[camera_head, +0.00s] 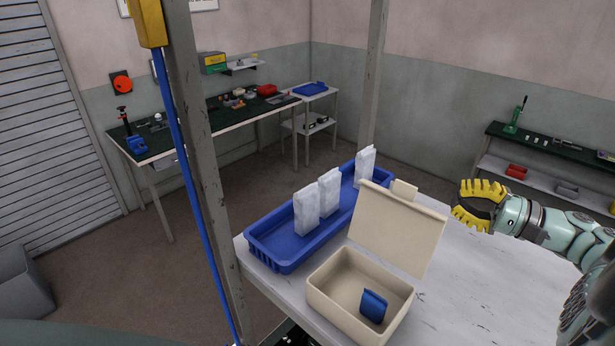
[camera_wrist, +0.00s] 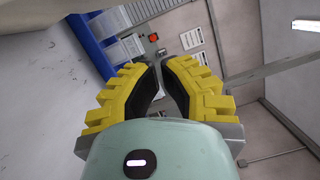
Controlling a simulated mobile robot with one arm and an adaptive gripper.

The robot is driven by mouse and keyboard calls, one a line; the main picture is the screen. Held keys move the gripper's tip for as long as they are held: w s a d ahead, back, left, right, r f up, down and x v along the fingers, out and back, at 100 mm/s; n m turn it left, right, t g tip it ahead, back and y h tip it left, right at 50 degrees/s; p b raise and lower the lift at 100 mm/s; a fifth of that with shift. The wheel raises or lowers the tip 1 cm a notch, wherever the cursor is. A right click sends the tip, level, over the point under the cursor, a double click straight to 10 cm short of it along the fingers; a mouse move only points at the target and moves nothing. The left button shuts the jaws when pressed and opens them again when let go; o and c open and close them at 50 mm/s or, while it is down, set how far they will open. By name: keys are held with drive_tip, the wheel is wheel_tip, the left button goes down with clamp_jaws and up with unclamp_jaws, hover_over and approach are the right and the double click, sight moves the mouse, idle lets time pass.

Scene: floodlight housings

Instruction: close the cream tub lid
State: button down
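The cream tub (camera_head: 345,305) stands on the white table, its inside open to view. Its cream lid (camera_head: 395,230) stands raised at the tub's back edge, leaning slightly back, with a small tab (camera_head: 404,190) at its top. A blue object (camera_head: 373,306) lies in the tub. My gripper (camera_head: 457,199) is to the right of the lid, apart from it and above the table. In the wrist view, its yellow fingers (camera_wrist: 160,66) come close together at the tips, with nothing held.
A blue tray (camera_head: 283,262) with several white packets (camera_head: 329,192) stands behind and left of the tub. A grey post (camera_head: 196,150) rises at the table's left corner. The white table (camera_head: 465,290) is clear right of the tub. Workbenches stand along the walls.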

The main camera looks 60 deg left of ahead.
sight(392, 224)
drive_tip(key=s+a+r+p, duration=0.1)
drive_tip(key=s+a+p, duration=0.4)
drive_tip(key=s+p, duration=0.2)
drive_tip(key=shift+a+r+p, duration=0.15)
drive_tip(key=shift+a+p, duration=0.15)
drive_tip(key=shift+p, duration=0.7)
drive_tip(key=shift+s+n+b, duration=0.2)
drive_tip(key=shift+n+b, duration=0.1)
drive_tip(key=shift+b, duration=0.3)
